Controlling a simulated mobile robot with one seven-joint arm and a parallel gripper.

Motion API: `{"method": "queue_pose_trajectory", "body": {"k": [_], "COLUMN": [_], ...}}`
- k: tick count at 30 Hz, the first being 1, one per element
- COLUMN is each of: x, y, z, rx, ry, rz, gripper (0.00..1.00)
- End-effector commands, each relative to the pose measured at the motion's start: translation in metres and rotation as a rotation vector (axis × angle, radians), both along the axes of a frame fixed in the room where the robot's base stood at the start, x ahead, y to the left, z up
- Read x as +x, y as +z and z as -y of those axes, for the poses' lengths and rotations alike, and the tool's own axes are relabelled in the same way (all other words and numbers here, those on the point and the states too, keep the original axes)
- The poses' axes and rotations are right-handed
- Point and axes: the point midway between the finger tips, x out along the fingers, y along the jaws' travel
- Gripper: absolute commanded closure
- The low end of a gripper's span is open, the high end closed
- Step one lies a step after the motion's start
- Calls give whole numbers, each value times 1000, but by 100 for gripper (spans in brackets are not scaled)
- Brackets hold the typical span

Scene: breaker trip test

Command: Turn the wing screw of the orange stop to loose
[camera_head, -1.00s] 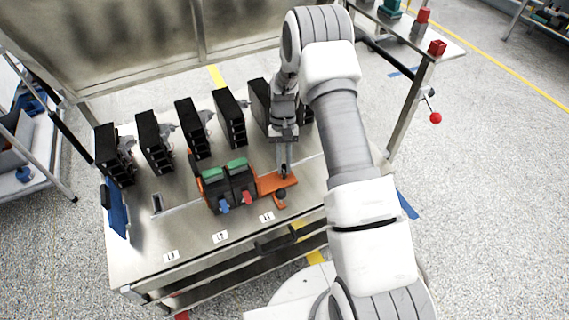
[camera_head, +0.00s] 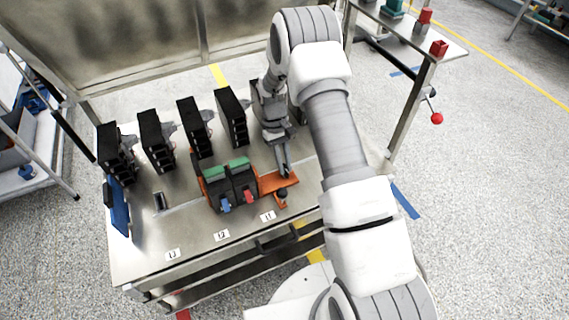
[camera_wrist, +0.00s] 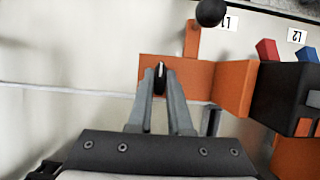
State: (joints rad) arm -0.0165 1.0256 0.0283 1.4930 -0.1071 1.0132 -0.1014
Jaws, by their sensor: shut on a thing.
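The orange stop (camera_head: 270,182) sits on the metal bench top at the right end of two black breaker blocks. In the wrist view the orange stop (camera_wrist: 205,78) has a flat plate and an arm with a black ball knob (camera_wrist: 210,12). The wing screw (camera_wrist: 160,76) stands on the plate as a dark upright piece, mostly hidden between my fingers. My gripper (camera_wrist: 160,84) is shut on the wing screw from above. In the head view my gripper (camera_head: 284,172) reaches down onto the stop, and the screw is too small to make out.
The breaker blocks (camera_head: 230,186) carry green tops and blue and red levers. They also show in the wrist view (camera_wrist: 285,95). Several black upright modules (camera_head: 196,128) stand in a row behind. Labels line the bench's front. Bare metal (camera_wrist: 60,60) lies left of the stop.

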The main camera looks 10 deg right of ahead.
Motion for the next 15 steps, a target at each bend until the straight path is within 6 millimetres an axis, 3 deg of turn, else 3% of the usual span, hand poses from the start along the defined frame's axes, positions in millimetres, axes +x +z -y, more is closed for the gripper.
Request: {"method": "queue_pose_trajectory", "body": {"k": [6, 7, 11, 15], "x": [-1, -1, -1, 0], "y": [0, 0, 0, 0], "z": [0, 0, 0, 0], "rx": [-1, -1, 0, 0], "ry": [2, 2, 1, 0], "rz": [-3, -3, -2, -1], "gripper": [100, 79, 56, 52]}}
